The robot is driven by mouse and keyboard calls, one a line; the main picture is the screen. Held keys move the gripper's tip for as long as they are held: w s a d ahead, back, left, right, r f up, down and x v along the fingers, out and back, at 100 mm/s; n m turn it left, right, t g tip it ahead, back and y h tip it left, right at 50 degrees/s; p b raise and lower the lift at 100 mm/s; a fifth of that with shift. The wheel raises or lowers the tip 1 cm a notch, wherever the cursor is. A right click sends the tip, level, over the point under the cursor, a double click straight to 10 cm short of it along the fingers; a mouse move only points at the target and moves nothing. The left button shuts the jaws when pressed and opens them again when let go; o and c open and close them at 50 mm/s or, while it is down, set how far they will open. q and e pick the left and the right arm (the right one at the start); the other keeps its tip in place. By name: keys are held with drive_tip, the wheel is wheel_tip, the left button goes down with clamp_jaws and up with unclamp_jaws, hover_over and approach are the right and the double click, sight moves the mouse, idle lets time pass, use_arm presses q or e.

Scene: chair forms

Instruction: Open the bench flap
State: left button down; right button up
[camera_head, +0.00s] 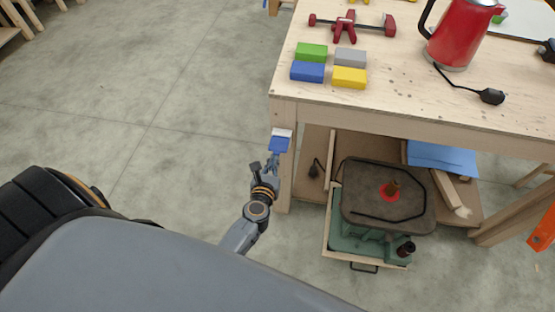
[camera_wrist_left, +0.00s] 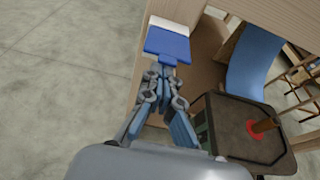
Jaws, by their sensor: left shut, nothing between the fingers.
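The wooden bench (camera_head: 330,108) stands at the right in the head view. I cannot tell which part of it is the flap. A flat blue piece with a white end (camera_head: 280,141) is at the bench's near left leg. It also shows in the left wrist view (camera_wrist_left: 168,44), just past the fingertips. My left gripper (camera_head: 273,163) is shut and empty, low beside that leg, below the bench top. In the left wrist view its fingers (camera_wrist_left: 162,72) overlap the lower edge of the blue piece, so contact is unclear. My right gripper is out of view.
Green, grey, blue and yellow blocks (camera_head: 349,77), a red clamp (camera_head: 345,25) and a red kettle (camera_head: 458,35) stand on the bench. Under it are a green machine with a dark top (camera_head: 360,210) and a lower shelf (camera_head: 312,150).

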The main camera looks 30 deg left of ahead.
use_arm(q)
wheel_tip(320, 180, up, 2)
drive_tip(key=shift+a+r+p, duration=0.1)
drive_tip(key=shift+p, duration=0.8)
drive_tip(key=shift+w+r+p, duration=0.25)
drive_tip(key=shift+r+p, duration=0.65)
drive_tip(key=shift+r, duration=0.2)
drive_tip(key=shift+w+a+r+p, duration=0.15)
drive_tip(key=shift+w+r+p, duration=0.2)
drive_tip(key=shift+r+p, duration=0.2)
drive_tip(key=shift+w+a+r+p, duration=0.1)
drive_tip(key=shift+w+r+p, duration=0.25)
drive_tip(key=shift+r+p, duration=0.2)
drive_tip(key=shift+w, duration=0.1)
wheel_tip(320, 180, up, 10)
hover_over(273, 152)
drive_tip(key=shift+s+d, duration=0.3)
drive_tip(key=shift+d, duration=0.1)
